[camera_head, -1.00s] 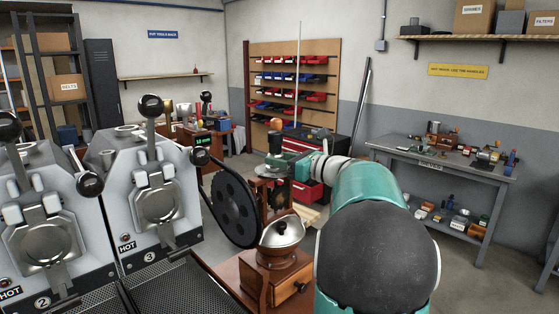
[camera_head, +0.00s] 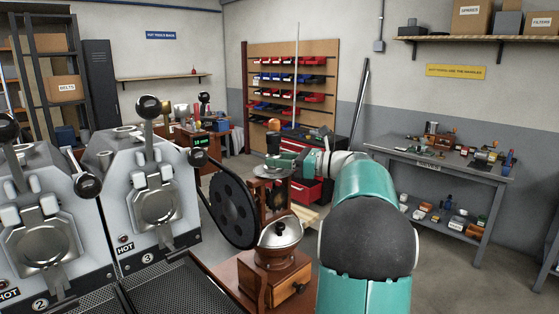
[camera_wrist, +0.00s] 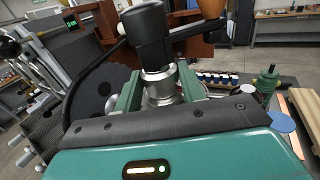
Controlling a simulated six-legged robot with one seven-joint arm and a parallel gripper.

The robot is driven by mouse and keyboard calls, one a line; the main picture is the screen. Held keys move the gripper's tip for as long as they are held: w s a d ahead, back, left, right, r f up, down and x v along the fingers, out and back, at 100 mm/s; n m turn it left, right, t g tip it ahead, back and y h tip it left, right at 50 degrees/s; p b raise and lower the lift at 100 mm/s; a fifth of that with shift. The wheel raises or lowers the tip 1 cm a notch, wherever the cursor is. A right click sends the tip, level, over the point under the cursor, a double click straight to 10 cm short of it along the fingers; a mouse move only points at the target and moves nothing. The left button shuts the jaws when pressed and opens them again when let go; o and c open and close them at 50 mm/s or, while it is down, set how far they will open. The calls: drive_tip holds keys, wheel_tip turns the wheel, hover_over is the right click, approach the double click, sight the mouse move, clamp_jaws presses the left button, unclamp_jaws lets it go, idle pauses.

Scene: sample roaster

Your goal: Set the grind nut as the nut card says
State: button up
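A hand mill with a large black spoked wheel (camera_head: 233,208) stands in the middle of the head view. A round metal dish (camera_head: 272,171) is at its upper part. My gripper (camera_head: 287,162) is beside the upper part of this mill, small and partly hidden. In the wrist view its green fingers (camera_wrist: 160,88) stand apart on either side of a silver collar (camera_wrist: 160,74) below a black cylindrical knob (camera_wrist: 147,35). I see no clear grip on the collar. I cannot make out a nut card. A small screen (camera_head: 200,142) shows green characters too small to read surely.
A wooden mill with a domed metal top (camera_head: 281,232) stands in front of the wheel. Roaster stations marked HOT (camera_head: 125,248) are at left. A grey bench (camera_head: 440,160) with small items is at right.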

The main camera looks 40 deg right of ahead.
drive_tip(key=o, duration=0.4)
drive_tip(key=shift+s, duration=0.1)
drive_tip(key=v, duration=1.3)
drive_tip(key=shift+s+d, duration=0.15)
drive_tip(key=shift+s, duration=0.15)
